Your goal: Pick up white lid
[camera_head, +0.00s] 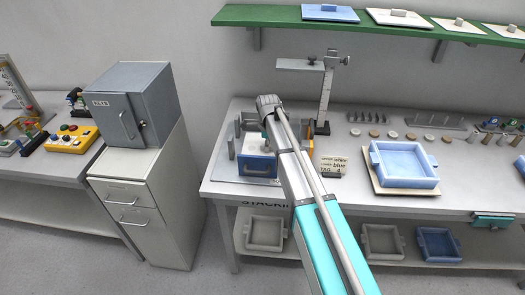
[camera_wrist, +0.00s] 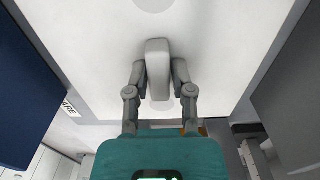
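The white lid (camera_wrist: 225,60) fills most of the wrist view as a flat pale panel with a rounded light-grey handle (camera_wrist: 158,75) in its middle. My gripper (camera_wrist: 159,68) has one finger on each side of this handle, and both fingers appear to touch it. In the head view, my arm reaches over the stacking station at the left end of the bench and hides most of the gripper and lid. I cannot tell whether the lid is lifted.
A green shelf (camera_head: 385,24) above holds a blue lid (camera_head: 330,13), a white lid (camera_head: 398,17) and others. A stand (camera_head: 325,90) rises behind my arm.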

